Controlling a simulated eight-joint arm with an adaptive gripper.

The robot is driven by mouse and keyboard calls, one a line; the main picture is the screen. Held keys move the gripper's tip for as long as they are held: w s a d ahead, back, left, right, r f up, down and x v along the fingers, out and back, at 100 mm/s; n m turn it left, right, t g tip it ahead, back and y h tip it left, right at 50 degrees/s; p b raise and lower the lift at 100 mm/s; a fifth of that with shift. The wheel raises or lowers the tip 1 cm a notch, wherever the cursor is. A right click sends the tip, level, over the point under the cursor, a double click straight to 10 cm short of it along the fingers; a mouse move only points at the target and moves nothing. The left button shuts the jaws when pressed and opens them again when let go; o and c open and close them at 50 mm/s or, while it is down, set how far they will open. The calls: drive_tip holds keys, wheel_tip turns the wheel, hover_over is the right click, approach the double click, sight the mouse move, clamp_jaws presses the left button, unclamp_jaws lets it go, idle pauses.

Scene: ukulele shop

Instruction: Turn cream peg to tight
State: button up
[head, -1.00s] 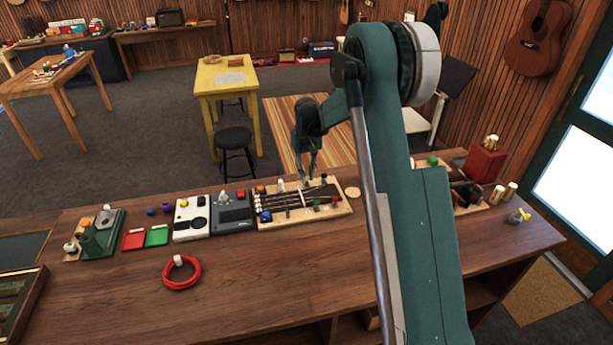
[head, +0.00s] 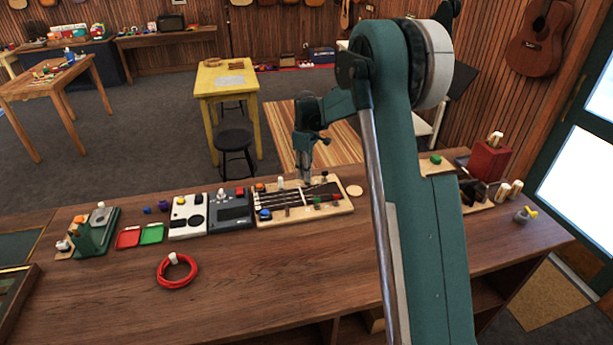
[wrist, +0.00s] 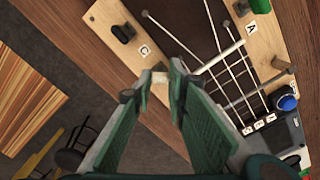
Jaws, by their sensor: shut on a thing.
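The wooden peg board (head: 345,206) lies on the workbench, with strings stretched across it. My gripper (head: 306,182) points down at its rear edge. In the wrist view, my gripper (wrist: 162,72) is closed around the small cream peg (wrist: 160,78), whose pale top shows between the fingertips, close to the letter C. The fingers hide most of the peg, and I cannot read its angle or any tight mark. A dark peg (wrist: 124,33) stands on the board beyond the letter C, apart from the fingers.
A white bar (wrist: 220,57) crosses the strings beside the right finger. A blue peg (wrist: 287,102) and a green peg (wrist: 262,5) stand on the far side. A grey device (head: 230,211) adjoins the board. A red ring (head: 177,271) lies in front, with bare bench around it.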

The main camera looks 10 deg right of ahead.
drive_tip(key=shift+n+b, duration=0.4)
drive_tip(key=shift+n, duration=1.1)
drive_tip(key=o, duration=0.9)
drive_tip(key=shift+r, duration=0.15)
wheel_tip(320, 180, up, 12)
drive_tip(key=shift+f, duration=0.1)
